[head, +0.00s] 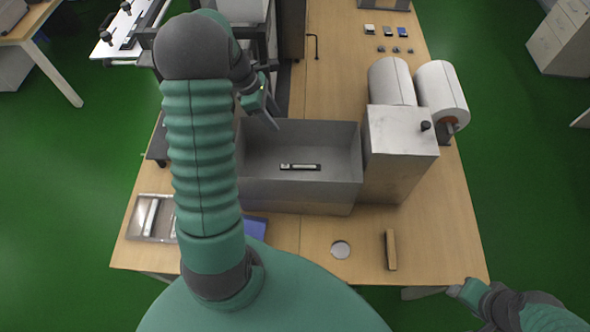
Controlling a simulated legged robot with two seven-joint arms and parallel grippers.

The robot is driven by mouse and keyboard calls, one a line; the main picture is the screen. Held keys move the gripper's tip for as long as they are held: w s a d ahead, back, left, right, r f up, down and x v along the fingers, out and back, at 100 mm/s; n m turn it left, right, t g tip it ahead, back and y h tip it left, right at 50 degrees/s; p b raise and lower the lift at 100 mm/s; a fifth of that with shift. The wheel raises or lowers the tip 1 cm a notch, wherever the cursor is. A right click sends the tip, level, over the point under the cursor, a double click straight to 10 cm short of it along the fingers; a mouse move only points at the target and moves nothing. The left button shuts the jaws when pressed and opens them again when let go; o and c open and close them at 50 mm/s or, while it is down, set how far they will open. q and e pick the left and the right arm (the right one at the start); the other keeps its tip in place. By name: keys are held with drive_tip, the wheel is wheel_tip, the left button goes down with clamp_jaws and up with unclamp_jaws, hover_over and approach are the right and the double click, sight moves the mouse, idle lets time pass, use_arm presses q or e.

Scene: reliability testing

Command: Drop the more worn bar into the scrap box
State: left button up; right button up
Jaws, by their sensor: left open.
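A large grey open metal box (300,194), which looks like the scrap box, stands in the middle of the table. A short bar (300,167) with a light middle and dark ends lies on its floor. A shallow metal tray (138,221) at the left holds a light bar (151,217); my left arm hides the tray's right side. Wear on the bars is too small to judge. My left gripper (271,120) is open, at the box's back left corner, apart from both bars. My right gripper (425,292) is low at the right, by the table's front edge; its jaws are unclear.
A metal block (402,140) with a black knob and two white rolls (416,88) stand right of the box. A tan wooden block (391,250) and a round light disc (340,249) lie in front. A blue item (255,227) is partly hidden by my arm. The front right is mostly clear.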

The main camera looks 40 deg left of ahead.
use_arm(q)
drive_tip(key=v, duration=0.6)
drive_tip(key=shift+a+f+b, duration=0.1)
drive_tip(key=shift+a+b, duration=0.25)
drive_tip(key=shift+d, duration=0.1)
